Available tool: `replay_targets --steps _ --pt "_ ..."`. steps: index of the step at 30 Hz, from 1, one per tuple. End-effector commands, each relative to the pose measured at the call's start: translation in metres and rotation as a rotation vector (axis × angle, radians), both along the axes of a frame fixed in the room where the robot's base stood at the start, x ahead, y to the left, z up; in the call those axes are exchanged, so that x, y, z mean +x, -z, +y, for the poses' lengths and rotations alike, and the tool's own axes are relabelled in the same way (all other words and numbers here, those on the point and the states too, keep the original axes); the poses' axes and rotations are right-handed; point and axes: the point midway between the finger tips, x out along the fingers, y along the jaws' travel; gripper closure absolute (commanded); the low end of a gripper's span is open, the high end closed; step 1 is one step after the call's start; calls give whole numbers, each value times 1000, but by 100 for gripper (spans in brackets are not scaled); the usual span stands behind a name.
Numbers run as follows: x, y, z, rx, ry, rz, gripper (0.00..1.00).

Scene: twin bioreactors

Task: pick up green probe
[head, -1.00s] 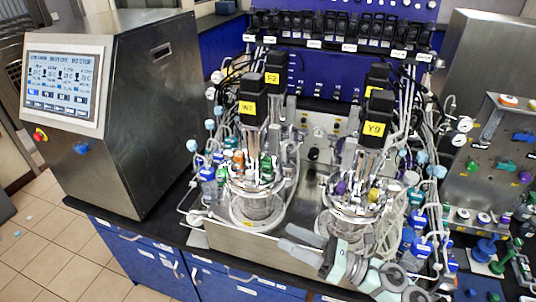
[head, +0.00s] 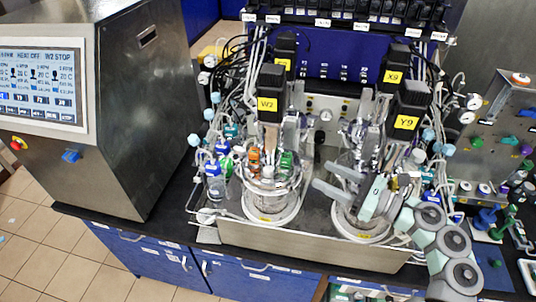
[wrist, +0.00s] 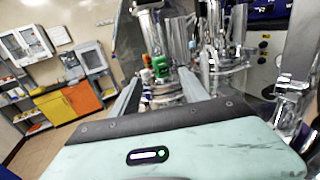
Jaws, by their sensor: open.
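The green probe (head: 287,161) stands in the lid of the left front glass vessel (head: 270,199), beside an orange-capped fitting (head: 254,161). In the wrist view the green probe (wrist: 160,67) shows beyond my fingertips, roughly between them in the picture. My gripper (head: 322,174) is open and empty. It is at the right front vessel, its fingers pointing left toward the green probe, with a clear gap between. In the wrist view my gripper (wrist: 160,77) has its two fingers spread apart. The lower part of the probe is hidden in the lid.
Black motors labelled W2 (head: 268,95) and Y9 (head: 409,108) rise above the front vessels. Blue-capped bottles (head: 214,172) and tubing crowd the left side. A steel control cabinet (head: 140,110) stands at left. Green and purple pieces sit on a panel (head: 490,160) at right.

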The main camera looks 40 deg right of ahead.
Motion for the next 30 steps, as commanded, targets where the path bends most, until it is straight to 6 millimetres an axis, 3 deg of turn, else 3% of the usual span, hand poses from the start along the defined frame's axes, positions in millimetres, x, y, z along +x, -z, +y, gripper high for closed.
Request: replay_targets --steps 5,12,30 --pt "9 -2 3 1 -1 -1 47" --pt "44 -3 16 1 -5 -1 47" --pt "102 1 37 1 0 -1 47"
